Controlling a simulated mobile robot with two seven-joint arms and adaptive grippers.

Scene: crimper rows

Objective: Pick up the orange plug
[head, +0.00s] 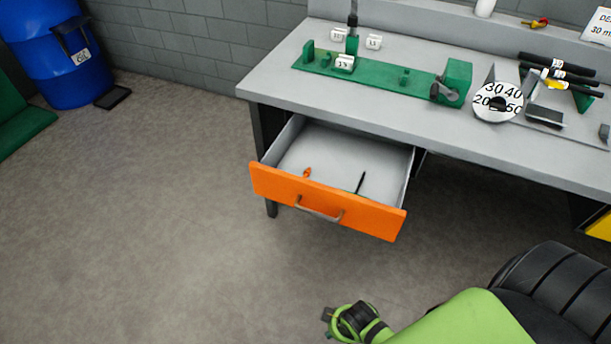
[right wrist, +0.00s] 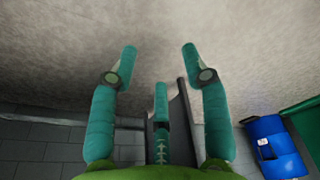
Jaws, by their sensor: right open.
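The orange plug (head: 307,172) is a small orange piece lying inside the open drawer (head: 345,150), near its orange front panel. My right gripper (head: 332,318) is low at the bottom of the head view, in front of the drawer and well apart from the plug. In the right wrist view the teal fingers of my right gripper (right wrist: 159,50) are spread open with nothing between them. The plug does not show in that view. My left gripper is not in view.
A thin black item (head: 360,182) lies in the drawer to the right of the plug. The grey workbench (head: 270,86) above carries a green fixture (head: 385,84) and a numbered dial (head: 497,101). A blue barrel (head: 60,55) stands far left. The floor left of the drawer is clear.

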